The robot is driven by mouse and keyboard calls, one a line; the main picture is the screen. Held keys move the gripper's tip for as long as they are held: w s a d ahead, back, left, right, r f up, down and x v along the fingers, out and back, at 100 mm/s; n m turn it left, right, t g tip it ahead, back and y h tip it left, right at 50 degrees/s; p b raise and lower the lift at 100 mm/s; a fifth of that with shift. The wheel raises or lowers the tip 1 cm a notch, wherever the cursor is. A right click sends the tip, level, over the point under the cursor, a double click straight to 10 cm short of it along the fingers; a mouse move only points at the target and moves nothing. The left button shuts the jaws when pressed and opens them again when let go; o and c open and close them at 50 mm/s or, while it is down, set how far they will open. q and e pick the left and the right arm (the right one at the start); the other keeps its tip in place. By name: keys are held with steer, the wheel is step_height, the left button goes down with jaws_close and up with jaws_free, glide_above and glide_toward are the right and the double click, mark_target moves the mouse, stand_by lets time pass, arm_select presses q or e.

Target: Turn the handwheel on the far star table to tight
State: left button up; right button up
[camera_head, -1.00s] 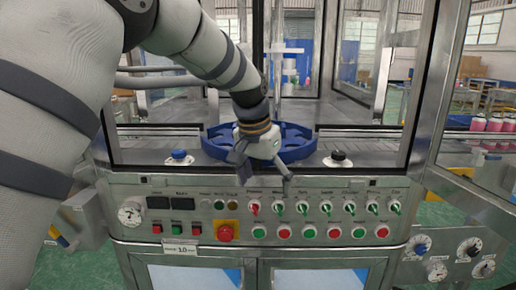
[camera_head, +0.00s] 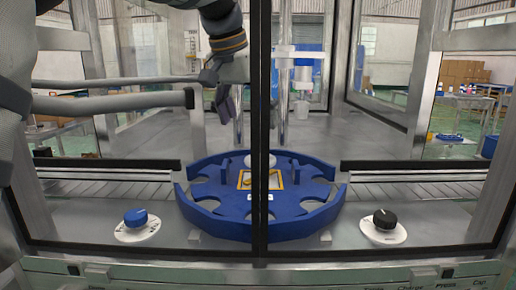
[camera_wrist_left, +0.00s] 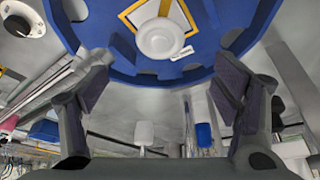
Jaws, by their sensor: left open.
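The blue star table (camera_head: 215,225) stands behind the front frame, with round notches along its rim. A white round disc (camera_head: 260,160), which looks like the handwheel, sits at its back edge, partly hidden by the dark frame post. In the left wrist view the white disc (camera_wrist_left: 160,39) lies at the top middle against the blue star table (camera_wrist_left: 95,22). My left gripper (camera_head: 226,104) is up and left of the table in the head view. In the wrist view the left gripper (camera_wrist_left: 165,88) is open and empty, its fingers apart below the disc. My right gripper is not in view.
A dark post (camera_head: 260,60) of the front frame crosses the middle of the head view. A blue knob (camera_head: 135,217) and a black knob (camera_head: 384,219) stand on white dials at either side of the table. Metal rails run along both sides.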

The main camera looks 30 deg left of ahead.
mark_target(260, 158)
arm_select(q)
steer(key=x, duration=0.9)
steer(key=shift+w+f, duration=0.15)
steer(key=shift+f, duration=0.2)
steer(key=shift+c, duration=0.6)
steer(key=c, duration=1)
